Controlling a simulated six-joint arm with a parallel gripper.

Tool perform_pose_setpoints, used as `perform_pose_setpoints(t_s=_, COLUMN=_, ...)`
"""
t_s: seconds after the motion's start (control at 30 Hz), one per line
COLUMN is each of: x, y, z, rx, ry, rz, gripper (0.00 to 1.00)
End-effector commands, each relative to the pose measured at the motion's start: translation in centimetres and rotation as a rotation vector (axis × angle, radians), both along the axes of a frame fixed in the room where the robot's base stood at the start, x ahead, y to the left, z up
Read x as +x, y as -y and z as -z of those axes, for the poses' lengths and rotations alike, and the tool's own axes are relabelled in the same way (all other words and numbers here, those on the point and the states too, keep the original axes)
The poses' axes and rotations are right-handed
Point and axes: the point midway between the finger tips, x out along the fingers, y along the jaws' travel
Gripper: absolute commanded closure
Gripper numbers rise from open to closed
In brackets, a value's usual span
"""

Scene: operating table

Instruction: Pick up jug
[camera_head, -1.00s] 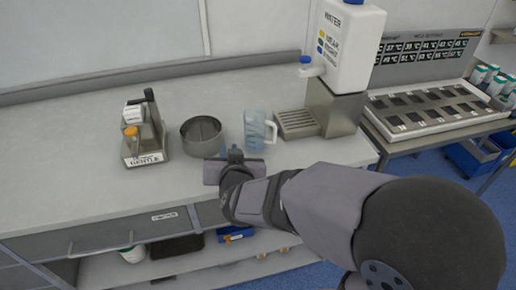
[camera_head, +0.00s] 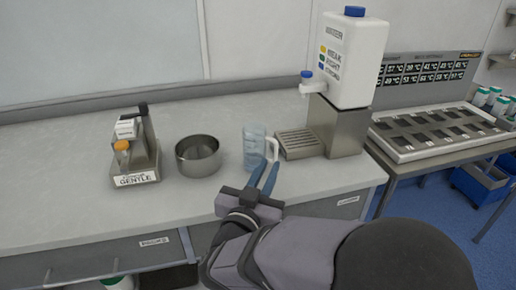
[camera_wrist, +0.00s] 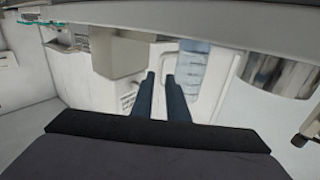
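The jug (camera_head: 252,147) is clear and bluish, and stands upright on the counter, with its handle on the right side. The jug also shows in the wrist view (camera_wrist: 192,72), right of my fingers. My gripper (camera_head: 265,171) is at the counter's front side, just in front of the jug's handle. In the wrist view my gripper's two dark blue fingers (camera_wrist: 161,82) are apart, with nothing seen held between them. Their tips point toward the handle side of the jug. I cannot tell whether they touch it.
A metal bowl (camera_head: 198,157) stands left of the jug. The water dispenser (camera_head: 341,120) and its drip tray (camera_head: 299,143) stand close on the right. A device labelled GENTLE (camera_head: 137,150) is farther left. The counter's front left is clear.

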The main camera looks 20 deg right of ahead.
Motion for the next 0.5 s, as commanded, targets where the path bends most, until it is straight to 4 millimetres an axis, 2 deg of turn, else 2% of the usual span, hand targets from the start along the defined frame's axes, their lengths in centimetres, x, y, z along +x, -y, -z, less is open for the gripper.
perform_pose_setpoints(t_s=0.03, x=0.3, y=0.3, z=-0.5, rx=-0.005, ry=-0.006, rz=0.002, gripper=0.86)
perform_pose_setpoints(t_s=0.23, x=1.8, y=1.3, z=-0.5, rx=-0.002, ry=-0.006, rz=0.003, gripper=0.86)
perform_pose_setpoints(t_s=0.5, x=3.9, y=2.8, z=0.1, rx=0.004, ry=-0.002, rz=0.002, gripper=0.86)
